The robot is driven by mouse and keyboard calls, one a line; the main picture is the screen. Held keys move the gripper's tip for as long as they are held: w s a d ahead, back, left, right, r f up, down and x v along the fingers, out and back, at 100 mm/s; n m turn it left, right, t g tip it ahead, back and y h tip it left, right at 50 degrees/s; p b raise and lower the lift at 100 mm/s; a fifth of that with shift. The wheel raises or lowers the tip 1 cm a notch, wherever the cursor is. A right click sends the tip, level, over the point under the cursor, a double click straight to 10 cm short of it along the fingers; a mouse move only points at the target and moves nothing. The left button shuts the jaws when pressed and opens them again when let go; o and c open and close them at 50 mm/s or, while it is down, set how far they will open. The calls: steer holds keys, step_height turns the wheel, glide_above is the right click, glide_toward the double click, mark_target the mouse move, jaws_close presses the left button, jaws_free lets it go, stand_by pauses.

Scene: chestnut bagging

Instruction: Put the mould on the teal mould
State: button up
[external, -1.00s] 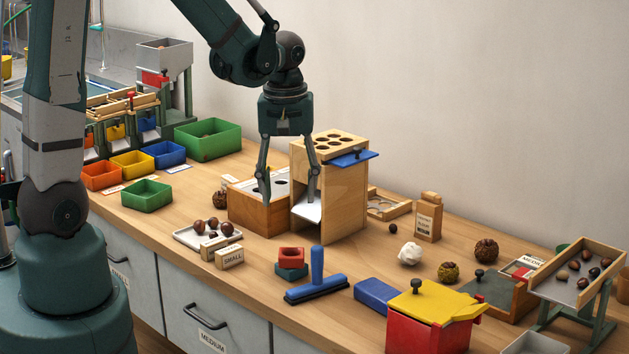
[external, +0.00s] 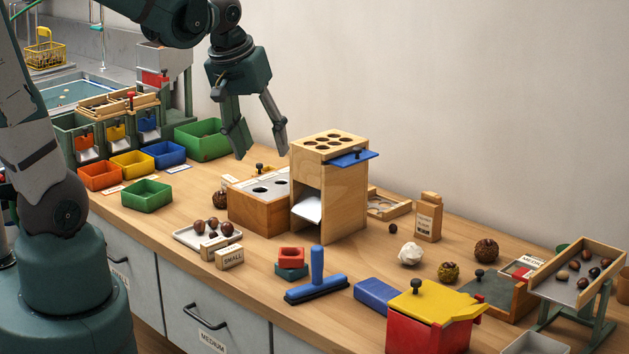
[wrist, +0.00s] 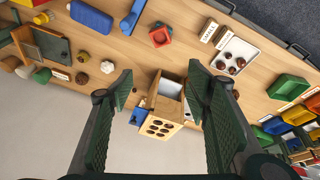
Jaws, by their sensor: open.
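A red mould (external: 291,256) with a hole in its top rests on the teal mould (external: 291,272), near the front of the bench. The red mould looks slightly turned on the teal one. In the wrist view the red mould (wrist: 160,36) covers most of the teal mould, whose edge shows beside it.
A tall wooden box (external: 343,195) with holes in its top stands mid-bench, beside a lower wooden box (external: 257,212). A blue-handled scraper (external: 317,285) lies right of the moulds. A chestnut tray (external: 190,235) and a SMALL label block (external: 229,259) are to their left.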

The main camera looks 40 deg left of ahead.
steer(key=s+r+m+t, duration=0.3)
steer(key=s+r+m, duration=0.1)
steer(key=s+r, duration=0.2)
steer(key=shift+s+a, duration=0.4)
steer(key=shift+s, duration=0.35)
